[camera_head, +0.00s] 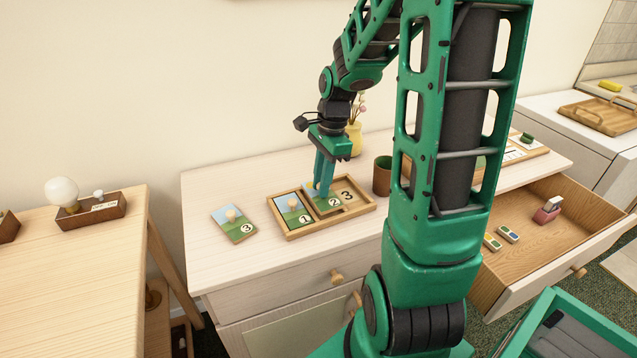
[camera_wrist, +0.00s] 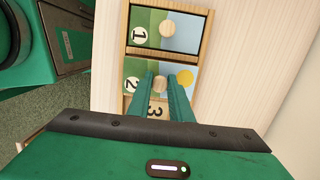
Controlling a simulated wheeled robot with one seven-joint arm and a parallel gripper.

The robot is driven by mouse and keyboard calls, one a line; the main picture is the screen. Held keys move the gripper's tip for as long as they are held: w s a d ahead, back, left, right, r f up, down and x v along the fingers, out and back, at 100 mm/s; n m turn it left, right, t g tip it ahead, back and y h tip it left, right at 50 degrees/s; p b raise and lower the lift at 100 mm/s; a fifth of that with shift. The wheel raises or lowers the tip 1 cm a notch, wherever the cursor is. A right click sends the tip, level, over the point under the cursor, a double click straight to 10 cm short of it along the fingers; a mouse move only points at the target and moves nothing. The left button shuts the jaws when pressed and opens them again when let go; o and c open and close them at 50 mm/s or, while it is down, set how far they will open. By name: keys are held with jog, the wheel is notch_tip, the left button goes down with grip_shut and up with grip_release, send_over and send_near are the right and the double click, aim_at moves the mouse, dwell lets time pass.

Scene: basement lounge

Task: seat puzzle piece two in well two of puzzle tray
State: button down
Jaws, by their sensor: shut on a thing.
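The wooden puzzle tray (camera_head: 290,237) lies on the pale dresser top. Puzzle piece one (camera_head: 292,211) sits in its left well. My gripper (camera_head: 322,185) points down and is shut on the round knob of puzzle piece two (camera_head: 321,206), which is at the middle well, between piece one and the bare well marked 3 (camera_head: 350,192). In the wrist view, piece two (camera_wrist: 132,70) lies in line with piece one (camera_wrist: 145,38), with the fingers (camera_wrist: 162,84) either side of its knob. I cannot tell whether it is fully down in the well.
Puzzle piece three (camera_head: 233,224) lies loose left of the tray. A brown cup (camera_head: 382,176) and a yellow vase (camera_head: 354,139) stand behind and right of the tray. An open drawer (camera_head: 545,225) holds small items at right. The dresser top in front of the tray is clear.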

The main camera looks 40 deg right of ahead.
jog(key=shift+f, duration=1.15)
dwell(0.4)
jog(key=c, duration=1.5)
grip_release()
jog(key=shift+c, duration=0.2)
notch_tip(320, 180, up, 10)
jog(key=d, duration=0.1)
jog(key=shift+d+r, duration=0.25)
jog(key=shift+s, duration=0.15)
jog(key=s+a+f+n+h, duration=0.1)
jog(key=s+a+n, duration=0.2)
jog(key=s+n, duration=1.1)
jog(key=s, duration=0.6)
jog(key=shift+s, duration=0.2)
